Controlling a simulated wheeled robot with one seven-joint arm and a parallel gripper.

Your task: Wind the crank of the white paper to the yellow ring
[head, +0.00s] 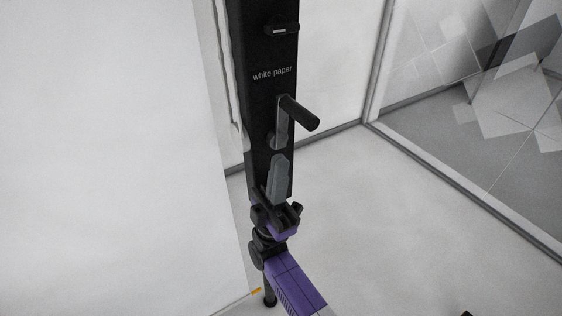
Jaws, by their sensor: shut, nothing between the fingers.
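The crank (282,118) sits on a black post (262,45) labelled "white paper" in the head view. Its grey arm points up, and its black handle (301,113) sticks out to the right. My gripper (280,157), with grey fingers, is shut and empty. It points up, just below the crank's lower end in the picture and in front of the post. Whether it touches the crank or post cannot be told. A large white sheet (110,150) fills the left side. I see no clear yellow ring; only a small orange-yellow patch (256,291) shows low beside the post's foot.
A small black knob or lever (282,29) sits higher on the post. A glass panel with grey and white squares (515,100) stands at the right, with a framed wall behind. The pale floor (400,220) right of the post is mostly clear.

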